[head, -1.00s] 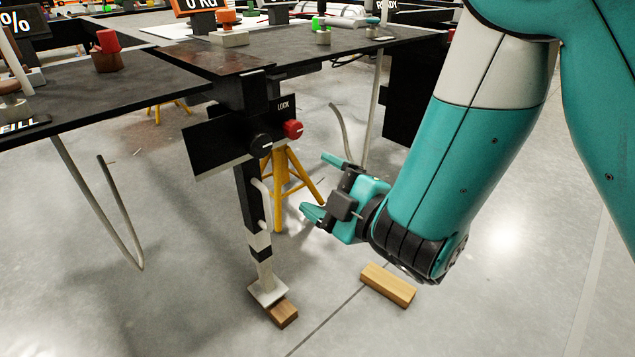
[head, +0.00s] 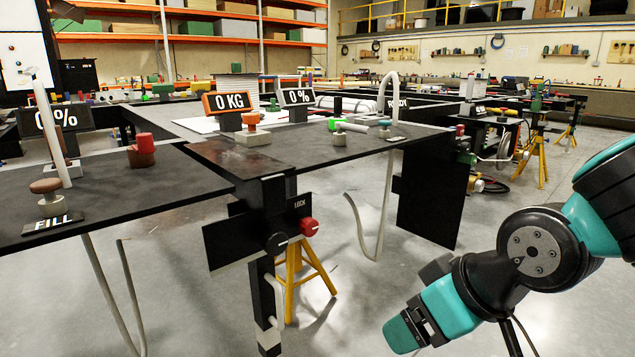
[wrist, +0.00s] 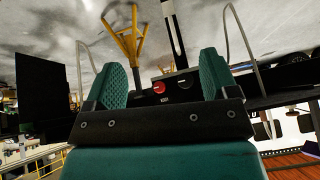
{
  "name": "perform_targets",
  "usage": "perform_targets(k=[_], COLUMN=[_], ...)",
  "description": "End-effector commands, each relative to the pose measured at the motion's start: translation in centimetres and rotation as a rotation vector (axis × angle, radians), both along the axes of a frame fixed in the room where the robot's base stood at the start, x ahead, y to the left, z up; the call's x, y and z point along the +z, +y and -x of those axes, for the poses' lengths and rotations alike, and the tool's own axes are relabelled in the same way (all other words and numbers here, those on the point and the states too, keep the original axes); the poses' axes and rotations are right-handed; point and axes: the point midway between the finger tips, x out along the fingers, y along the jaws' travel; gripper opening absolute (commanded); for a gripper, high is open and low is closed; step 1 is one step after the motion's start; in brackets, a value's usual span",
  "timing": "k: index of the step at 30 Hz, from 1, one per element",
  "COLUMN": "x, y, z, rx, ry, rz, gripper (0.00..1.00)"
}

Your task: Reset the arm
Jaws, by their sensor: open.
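My gripper (head: 408,330) is at the lower right of the head view, pointing left and down, over open floor and clear of the chassis. It is teal with black parts. In the wrist view its two teal fingers (wrist: 162,85) stand wide apart with nothing held between them. Between them, farther off, the black lock panel (wrist: 175,88) shows upside down. In the head view the lock panel (head: 235,238) hangs under the chassis, with a red knob (head: 309,227) and a black knob (head: 276,243).
A yellow stand (head: 296,275) is behind the lock panel. Floor around my gripper is clear.

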Motion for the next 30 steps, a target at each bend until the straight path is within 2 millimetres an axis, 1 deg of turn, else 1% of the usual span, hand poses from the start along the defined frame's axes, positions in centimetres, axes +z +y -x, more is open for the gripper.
perform_targets(k=[1,3,9,10,12,14,17,20,23,24,29,30], x=[1.0,1.9,4.4,5.8,8.0,9.6,12.4,15.7,19.6,21.2,27.4,29.0], y=[-0.3,-0.6,-2.1,-2.1,-2.0,-2.0,-2.0,-2.0,-2.0,-2.0,-2.0,-2.0], z=[1.6,4.0,10.5,10.7,10.6,10.6,10.6,10.5,10.5,10.5,10.5,10.5], rx=[0.009,0.031,0.110,0.114,0.113,0.114,0.114,0.114,0.113,0.113,0.113,0.113], ry=[0.061,0.153,0.363,0.374,0.375,0.374,0.373,0.373,0.372,0.372,0.372,0.372], rz=[-0.007,-0.006,0.040,0.045,0.044,0.044,0.045,0.045,0.044,0.044,0.045,0.045], gripper=[0.80,0.80,0.80,0.80,0.80,0.80,0.80,0.80,0.80,0.80,0.80,0.80])
